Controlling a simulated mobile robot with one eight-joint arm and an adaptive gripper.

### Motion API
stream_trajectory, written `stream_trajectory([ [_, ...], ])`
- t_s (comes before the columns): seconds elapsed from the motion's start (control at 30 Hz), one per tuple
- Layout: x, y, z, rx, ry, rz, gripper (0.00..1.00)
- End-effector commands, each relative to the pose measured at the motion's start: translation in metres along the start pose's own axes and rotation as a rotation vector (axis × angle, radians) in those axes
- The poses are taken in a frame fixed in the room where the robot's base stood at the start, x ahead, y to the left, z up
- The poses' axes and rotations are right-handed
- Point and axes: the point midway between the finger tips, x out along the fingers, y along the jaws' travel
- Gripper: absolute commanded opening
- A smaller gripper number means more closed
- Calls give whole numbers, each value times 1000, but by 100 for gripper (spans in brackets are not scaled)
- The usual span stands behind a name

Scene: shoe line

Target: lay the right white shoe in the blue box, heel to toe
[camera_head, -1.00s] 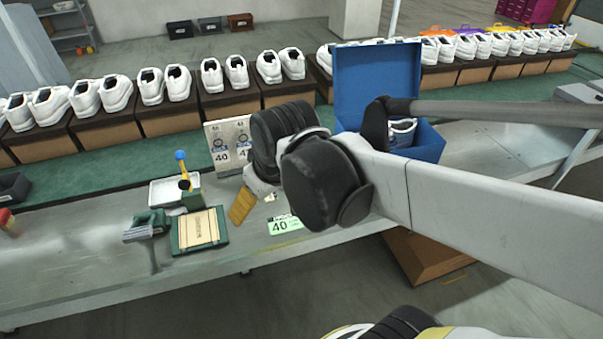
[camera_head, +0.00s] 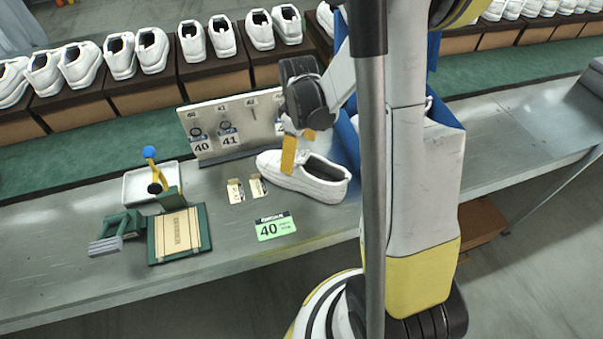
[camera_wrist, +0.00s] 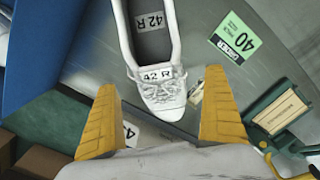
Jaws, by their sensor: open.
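A white shoe (camera_head: 322,186) lies on the grey bench, just left of the blue box (camera_head: 347,145). In the wrist view the shoe (camera_wrist: 160,92) shows its laces and toe toward my gripper, with "42 R" on its tongue and insole. My gripper (camera_head: 296,148) is open, its yellow fingers over the toe end of the shoe in the head view. In the wrist view the gripper (camera_wrist: 163,118) has its fingers spread wide, with nothing held between them. My arm hides most of the box and its inside; a blue wall (camera_wrist: 38,50) shows at left in the wrist view.
A stand with tags 40 and 41 (camera_head: 232,125) is behind the shoe. Two small cards (camera_head: 246,190), a green "40" card (camera_head: 274,226), a green-edged pad (camera_head: 180,235) and a white tray (camera_head: 140,183) lie left and in front. Shoe rows stand behind.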

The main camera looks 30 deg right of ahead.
Motion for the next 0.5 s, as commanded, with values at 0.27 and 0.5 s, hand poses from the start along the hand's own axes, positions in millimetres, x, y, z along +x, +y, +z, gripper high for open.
stream_trajectory([
  [0.27,24,1,3,1,1,1,100],
  [0.5,60,2,6,0,1,1,100],
])
